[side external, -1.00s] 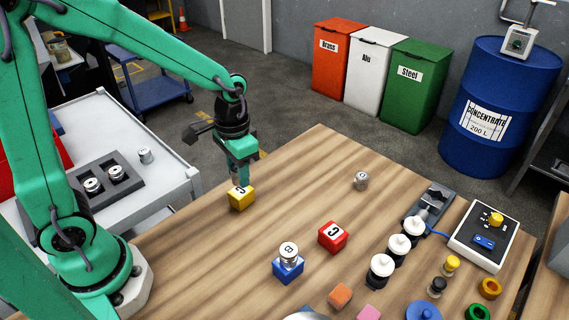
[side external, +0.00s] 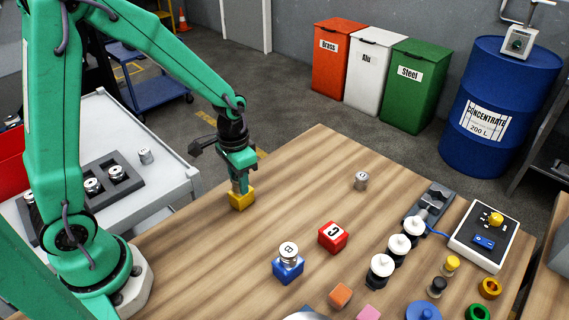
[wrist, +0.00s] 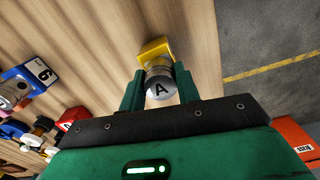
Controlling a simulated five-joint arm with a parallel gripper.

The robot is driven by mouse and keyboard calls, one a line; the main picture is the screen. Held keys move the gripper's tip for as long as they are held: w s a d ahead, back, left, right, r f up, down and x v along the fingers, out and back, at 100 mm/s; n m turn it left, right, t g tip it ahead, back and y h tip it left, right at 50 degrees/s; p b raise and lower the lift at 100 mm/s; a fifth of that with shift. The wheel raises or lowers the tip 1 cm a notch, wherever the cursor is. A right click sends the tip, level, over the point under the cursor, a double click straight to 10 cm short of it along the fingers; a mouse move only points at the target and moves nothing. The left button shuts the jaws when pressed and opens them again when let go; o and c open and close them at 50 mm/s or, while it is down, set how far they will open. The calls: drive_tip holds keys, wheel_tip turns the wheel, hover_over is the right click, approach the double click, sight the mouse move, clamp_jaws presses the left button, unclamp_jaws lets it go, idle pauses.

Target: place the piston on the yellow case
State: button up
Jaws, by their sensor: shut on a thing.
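The yellow case (side external: 241,201) stands on the wooden table near its left edge. It also shows in the wrist view (wrist: 154,48). My gripper (side external: 240,184) is directly over the case, pointing down. In the wrist view its two green fingers (wrist: 160,90) are shut on a silver piston (wrist: 160,86) marked "A". The piston is upright over the case, its lower end at the case's top. I cannot tell whether it touches the case. The fingers hide most of the piston in the side view.
A blue case (side external: 288,269) with a piston on it and a red case (side external: 333,237) stand in front. A grey tray (side external: 103,188) holds pistons on the white cart. The table around the yellow case is clear.

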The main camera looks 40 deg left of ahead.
sight(236, 178)
drive_tip(key=shift+f, duration=0.25)
drive_tip(key=o, duration=1)
wheel_tip(236, 178, up, 12)
drive_tip(key=shift+r, duration=0.15)
idle(0.3)
idle(0.5)
drive_tip(key=shift+s+a+r+n+t, duration=0.1)
drive_tip(key=shift+s+r+n+t, duration=0.2)
drive_tip(key=shift+s+r+t, duration=1.3)
drive_tip(key=shift+s+a+r+n+t, duration=0.1)
drive_tip(key=shift+s+r+n+t, duration=0.2)
drive_tip(key=shift+s+r, duration=1.45)
drive_tip(key=shift+s+a+r+n+t, duration=0.1)
drive_tip(key=shift+s+r+n+t, duration=0.55)
drive_tip(key=shift+s, duration=2.25)
